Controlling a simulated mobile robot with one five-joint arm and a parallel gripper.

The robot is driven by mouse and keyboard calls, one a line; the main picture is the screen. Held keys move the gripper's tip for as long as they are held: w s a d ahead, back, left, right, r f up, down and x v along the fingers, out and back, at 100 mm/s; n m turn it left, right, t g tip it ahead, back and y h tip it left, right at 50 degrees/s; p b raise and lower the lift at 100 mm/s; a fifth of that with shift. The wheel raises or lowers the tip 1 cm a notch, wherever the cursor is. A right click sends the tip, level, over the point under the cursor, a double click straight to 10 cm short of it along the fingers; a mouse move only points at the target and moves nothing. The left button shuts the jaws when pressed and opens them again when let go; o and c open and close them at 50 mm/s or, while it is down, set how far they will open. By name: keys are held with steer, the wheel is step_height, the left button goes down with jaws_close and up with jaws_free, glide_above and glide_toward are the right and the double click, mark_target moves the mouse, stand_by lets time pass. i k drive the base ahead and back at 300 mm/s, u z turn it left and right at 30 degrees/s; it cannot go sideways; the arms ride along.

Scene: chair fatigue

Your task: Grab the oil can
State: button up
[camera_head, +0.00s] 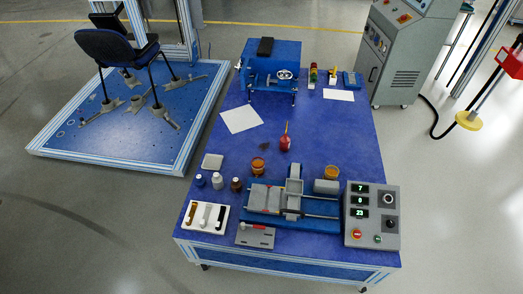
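The oil can (285,143) is a small red can with a thin, upright yellowish spout. It stands upright near the middle of the blue workbench (345,140), with a dark spot (265,147) on the surface to its left. Nothing touches it. My gripper does not show in the head view.
A white sheet (241,119) lies behind and left of the can. Amber jars (258,164) (332,172), small bottles (217,181) and a grey slide fixture (293,200) stand in front. A control box (372,216) sits front right, a blue vise-like machine (272,80) behind. The bench right of the can is clear.

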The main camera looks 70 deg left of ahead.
mark_target(284, 139)
steer(key=z, duration=0.05)
steer(key=k, duration=0.6)
steer(key=z, duration=3.95)
steer(key=k, duration=1)
steer(key=z, duration=5.85)
